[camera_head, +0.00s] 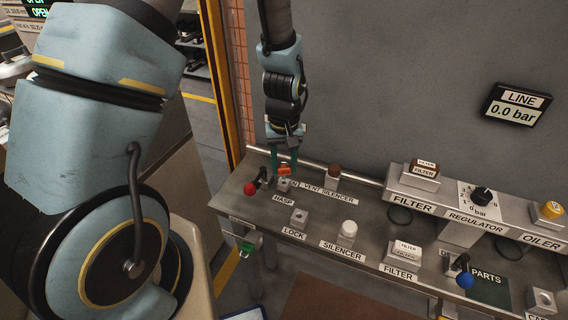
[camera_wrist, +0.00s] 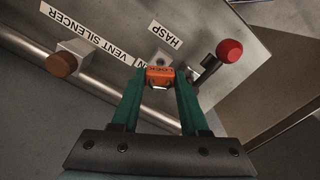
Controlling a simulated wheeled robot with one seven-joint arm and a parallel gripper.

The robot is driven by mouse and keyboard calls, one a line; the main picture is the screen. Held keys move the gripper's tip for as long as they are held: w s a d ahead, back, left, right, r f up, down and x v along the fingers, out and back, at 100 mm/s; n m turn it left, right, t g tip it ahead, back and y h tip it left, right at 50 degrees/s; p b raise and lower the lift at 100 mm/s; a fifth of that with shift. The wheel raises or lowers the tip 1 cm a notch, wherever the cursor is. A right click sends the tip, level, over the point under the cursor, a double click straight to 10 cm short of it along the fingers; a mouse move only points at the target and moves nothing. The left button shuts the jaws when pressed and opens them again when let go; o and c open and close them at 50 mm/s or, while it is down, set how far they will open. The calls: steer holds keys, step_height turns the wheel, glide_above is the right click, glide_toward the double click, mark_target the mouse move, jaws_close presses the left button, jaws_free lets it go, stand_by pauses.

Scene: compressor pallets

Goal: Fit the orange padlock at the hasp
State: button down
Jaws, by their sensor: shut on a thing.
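The orange padlock (camera_wrist: 160,73) is between the green fingers of my gripper (camera_wrist: 160,82), with its lettered face showing in the wrist view. In the head view the padlock (camera_head: 285,170) is at the lower end of my gripper (camera_head: 285,165), close above the hasp. The hasp (camera_head: 284,184) is a small grey block on the bench behind the HASP label; it also shows in the wrist view (camera_wrist: 162,57), just beyond the padlock. I cannot tell whether the padlock touches the hasp. A lever with a red knob (camera_wrist: 229,51) stands beside the hasp.
The grey LOCK block (camera_head: 299,218) stands in front of the hasp. The vent silencer (camera_head: 333,174) with its brown top is to the right. A white silencer (camera_head: 347,233), filter parts and a blue-knobbed lever (camera_head: 464,279) are farther right. A rail runs along the bench's back.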

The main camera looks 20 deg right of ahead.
mark_target(284, 166)
steer(key=shift+f+b, duration=1.15)
steer(key=shift+f, duration=0.45)
steer(key=shift+c, duration=1.7)
jaws_free()
steer(key=shift+r, duration=0.15)
step_height(284, 166, up, 11)
steer(key=shift+f+b, duration=0.2)
steer(key=shift+b, duration=0.95)
steer(key=a+r, duration=0.2)
steer(key=a, duration=1)
steer(key=w+a+r+n+t, duration=0.1)
steer(key=a+r, duration=0.1)
steer(key=a, duration=1.1)
steer(key=shift+a+r+t, duration=0.2)
steer(key=shift+r+t, duration=0.1)
steer(key=shift+r, duration=0.1)
